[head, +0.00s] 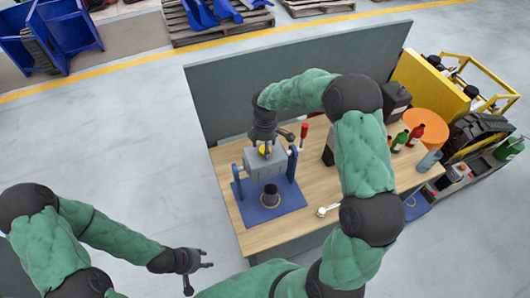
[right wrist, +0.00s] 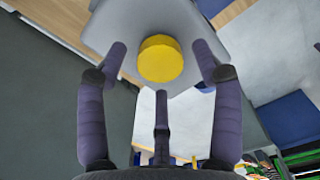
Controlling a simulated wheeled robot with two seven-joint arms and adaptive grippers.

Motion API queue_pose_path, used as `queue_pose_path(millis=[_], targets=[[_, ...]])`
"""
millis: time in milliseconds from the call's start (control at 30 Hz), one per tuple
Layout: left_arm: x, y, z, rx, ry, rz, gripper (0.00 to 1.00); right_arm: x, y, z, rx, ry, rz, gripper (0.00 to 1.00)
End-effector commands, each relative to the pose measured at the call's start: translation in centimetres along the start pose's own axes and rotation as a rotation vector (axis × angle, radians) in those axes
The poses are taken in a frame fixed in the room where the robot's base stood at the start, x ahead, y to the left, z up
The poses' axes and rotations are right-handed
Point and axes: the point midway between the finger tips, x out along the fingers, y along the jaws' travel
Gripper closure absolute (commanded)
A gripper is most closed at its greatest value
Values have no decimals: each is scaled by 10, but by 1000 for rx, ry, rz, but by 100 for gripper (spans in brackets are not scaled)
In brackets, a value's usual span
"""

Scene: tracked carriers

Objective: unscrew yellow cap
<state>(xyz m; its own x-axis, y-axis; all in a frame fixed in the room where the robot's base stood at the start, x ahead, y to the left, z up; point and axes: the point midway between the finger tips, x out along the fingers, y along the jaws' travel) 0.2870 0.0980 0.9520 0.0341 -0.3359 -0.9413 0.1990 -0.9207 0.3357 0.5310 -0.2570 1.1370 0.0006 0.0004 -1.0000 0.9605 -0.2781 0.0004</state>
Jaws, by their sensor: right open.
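The yellow cap (head: 265,149) is a round disc on top of a grey block (head: 264,164) held in a blue stand (head: 282,204) on the workbench. In the right wrist view the yellow cap (right wrist: 160,58) lies between my spread fingers, with a visible gap on each side. My right gripper (head: 271,142) is open just above the cap, pointing down at it, and partly hides it in the head view. My left gripper (head: 199,277) is open and empty, away from the bench at the lower left.
The wooden workbench (head: 257,236) has a grey back panel (head: 290,78). A red-handled lever (head: 304,131) stands right of the block. A dark cylinder (head: 270,194) sits on the stand base. A small white round item (head: 327,210) lies nearby. Bottles (head: 416,133) stand at the right.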

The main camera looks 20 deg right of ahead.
Motion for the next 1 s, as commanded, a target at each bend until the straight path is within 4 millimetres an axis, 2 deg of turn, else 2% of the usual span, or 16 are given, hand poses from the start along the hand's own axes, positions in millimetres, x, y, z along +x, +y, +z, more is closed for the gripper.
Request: queue_pose_path(millis=[100, 500, 633, 1000], targets=[[11, -4, 0, 0, 0, 0, 60, 3, 0, 0, 136, -1, 0, 33], [31, -11, -1, 0, 0, 0, 60, 2, 0, 0, 578, 0, 0, 33], [32, -11, -1, 0, 0, 0, 60, 1, 0, 0, 628, 0, 0, 33], [33, -12, -1, 0, 0, 0, 60, 3, 0, 0, 627, -1, -1, 33]])
